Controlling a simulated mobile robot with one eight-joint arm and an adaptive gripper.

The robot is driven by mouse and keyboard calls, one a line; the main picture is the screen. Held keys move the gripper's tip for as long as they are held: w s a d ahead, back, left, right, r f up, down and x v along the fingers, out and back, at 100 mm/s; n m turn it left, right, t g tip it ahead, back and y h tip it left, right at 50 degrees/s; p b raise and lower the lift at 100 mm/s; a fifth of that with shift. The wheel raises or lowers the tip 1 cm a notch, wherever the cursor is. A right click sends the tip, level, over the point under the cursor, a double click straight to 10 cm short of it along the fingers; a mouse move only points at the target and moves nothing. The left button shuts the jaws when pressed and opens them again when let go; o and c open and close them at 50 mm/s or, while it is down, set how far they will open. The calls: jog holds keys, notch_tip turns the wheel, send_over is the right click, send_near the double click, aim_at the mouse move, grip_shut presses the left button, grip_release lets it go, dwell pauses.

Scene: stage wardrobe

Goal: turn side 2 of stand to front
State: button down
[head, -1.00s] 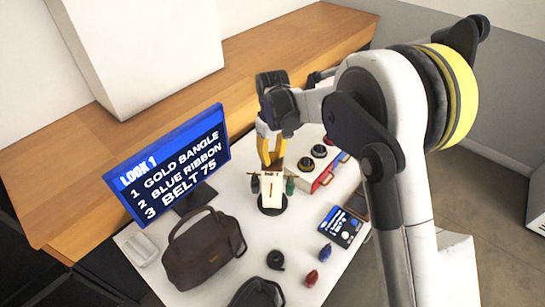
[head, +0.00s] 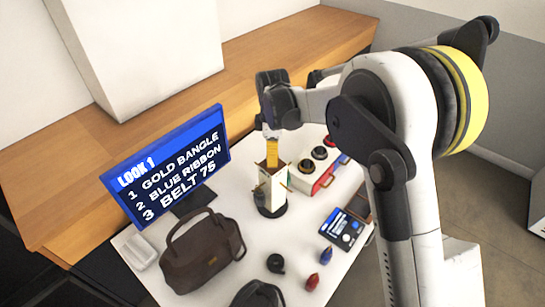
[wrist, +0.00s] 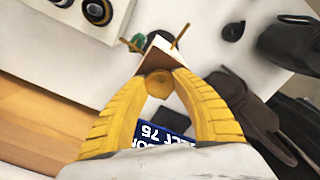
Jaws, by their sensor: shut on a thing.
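The stand (head: 270,188) is a white square post on a round black base, upright on the white table. In the head view a corner between two faces points toward the camera; no side number is readable. Thin pegs stick out from its sides, and a green item hangs at one side in the wrist view. My gripper (head: 272,150) is above the stand, pointing down. In the wrist view my yellow fingers (wrist: 160,90) are shut on the stand's round brown top knob (wrist: 158,83). The stand's lower part is mostly hidden in the wrist view.
A screen (head: 170,165) reading LOOK 1 stands left of the stand. A brown handbag (head: 200,255) is in front of it. A case with round items (head: 318,165) is close on the right. A tablet (head: 343,228), a coiled belt (head: 275,263) and small red and blue items lie in front.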

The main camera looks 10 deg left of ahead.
jog(key=shift+n, duration=0.6)
jog(key=c, duration=1)
grip_release()
jog(key=shift+o, duration=0.2)
notch_tip(320, 180, up, 12)
